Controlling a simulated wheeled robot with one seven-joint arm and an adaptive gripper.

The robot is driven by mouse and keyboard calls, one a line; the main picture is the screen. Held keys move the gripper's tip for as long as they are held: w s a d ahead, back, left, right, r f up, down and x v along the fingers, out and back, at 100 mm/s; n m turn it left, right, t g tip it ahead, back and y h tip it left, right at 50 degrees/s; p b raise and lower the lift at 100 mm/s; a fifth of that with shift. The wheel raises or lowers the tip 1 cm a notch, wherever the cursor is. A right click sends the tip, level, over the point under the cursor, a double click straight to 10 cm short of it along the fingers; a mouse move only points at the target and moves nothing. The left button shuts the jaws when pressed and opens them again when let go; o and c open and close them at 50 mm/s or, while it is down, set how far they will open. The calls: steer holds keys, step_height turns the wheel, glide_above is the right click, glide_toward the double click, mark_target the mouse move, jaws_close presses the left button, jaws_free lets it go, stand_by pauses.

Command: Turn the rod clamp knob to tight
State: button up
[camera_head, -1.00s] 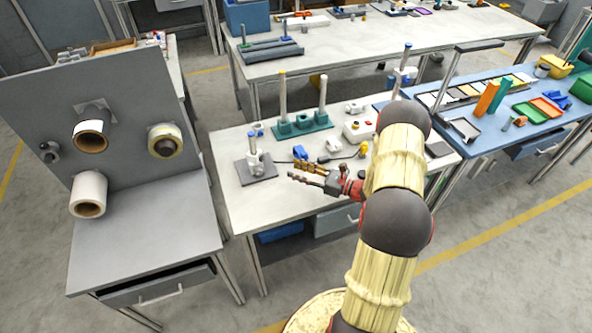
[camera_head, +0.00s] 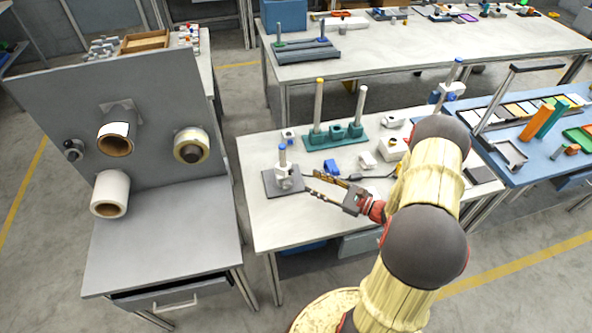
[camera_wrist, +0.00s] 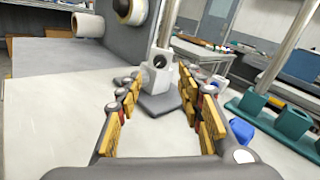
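The rod clamp (camera_head: 285,176) is a pale block on an upright rod with a blue cap. It stands on a dark grey base plate (camera_head: 270,188) at the left end of the near white table. In the wrist view the clamp (camera_wrist: 157,78) stands straight ahead, beyond my fingers.
Teal holders (camera_head: 336,136) with tall rods stand behind on the same table. A small blue block (camera_head: 304,167) lies near my fingers. A grey bench (camera_head: 165,235) with an upright panel carrying rolls stands to the left. The table's front left is clear.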

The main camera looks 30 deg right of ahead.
mark_target(292, 172)
steer(key=shift+b+x, duration=0.6)
steer(key=shift+x, duration=3.35)
steer(key=shift+c, duration=1.3)
jaws_close()
